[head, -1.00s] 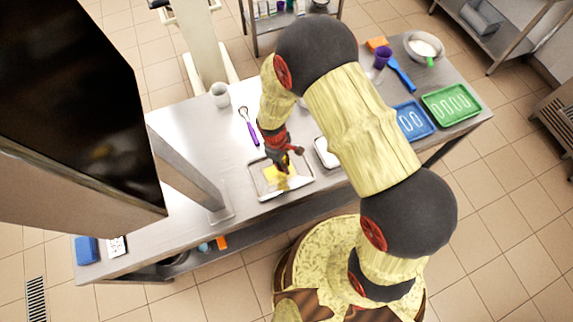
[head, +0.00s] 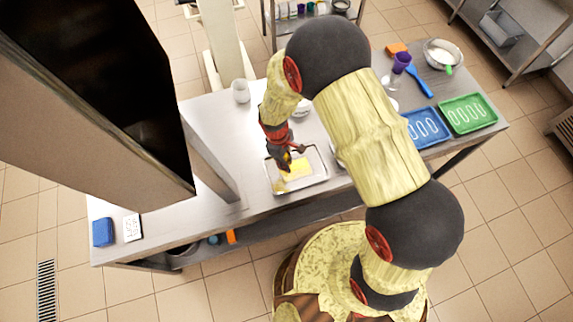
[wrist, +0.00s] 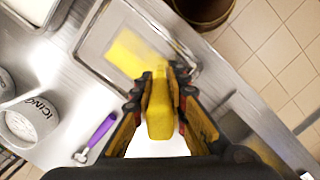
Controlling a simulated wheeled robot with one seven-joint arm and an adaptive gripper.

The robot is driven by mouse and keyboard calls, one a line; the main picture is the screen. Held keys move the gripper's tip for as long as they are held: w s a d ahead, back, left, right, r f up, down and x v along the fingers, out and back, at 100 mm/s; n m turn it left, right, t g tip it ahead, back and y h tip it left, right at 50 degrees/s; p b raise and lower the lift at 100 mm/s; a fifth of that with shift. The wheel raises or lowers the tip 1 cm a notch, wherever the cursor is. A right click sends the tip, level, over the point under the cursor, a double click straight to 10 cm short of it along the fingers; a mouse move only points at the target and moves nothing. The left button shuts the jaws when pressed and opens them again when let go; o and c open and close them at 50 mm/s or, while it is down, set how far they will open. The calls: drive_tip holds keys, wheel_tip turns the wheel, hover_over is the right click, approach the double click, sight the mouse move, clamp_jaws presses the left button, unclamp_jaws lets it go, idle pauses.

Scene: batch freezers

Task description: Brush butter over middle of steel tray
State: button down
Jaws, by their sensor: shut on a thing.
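My gripper (head: 286,158) is shut on a brush with a yellow handle (wrist: 160,108). It is over the steel tray (head: 314,166), toward the tray's left side in the head view. The brush points down into the tray, and its tip is blurred in the wrist view. A yellow butter patch (head: 297,170) lies on the tray floor around the middle. In the wrist view the steel tray (wrist: 95,42) shows the butter patch (wrist: 128,52) just beyond the brush tip. I cannot tell whether the bristles touch the tray.
A blue tray (head: 427,127) and green tray (head: 468,113) lie to the right. A black-fronted machine (head: 95,90) stands at the left. The table front-left is mostly clear.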

sight(286, 157)
drive_tip(key=shift+w+a+r+p, duration=0.1)
drive_tip(key=shift+a+r+p, duration=0.1)
drive_tip(key=shift+r, duration=0.3)
drive_tip(key=shift+a+r+p, duration=0.1)
drive_tip(key=shift+r+p, duration=0.1)
drive_tip(key=shift+r, duration=0.25)
drive_tip(key=shift+d+r+p, duration=0.1)
drive_tip(key=shift+r+p, duration=0.65)
drive_tip(key=shift+r, duration=0.7)
drive_tip(key=shift+d, duration=0.2)
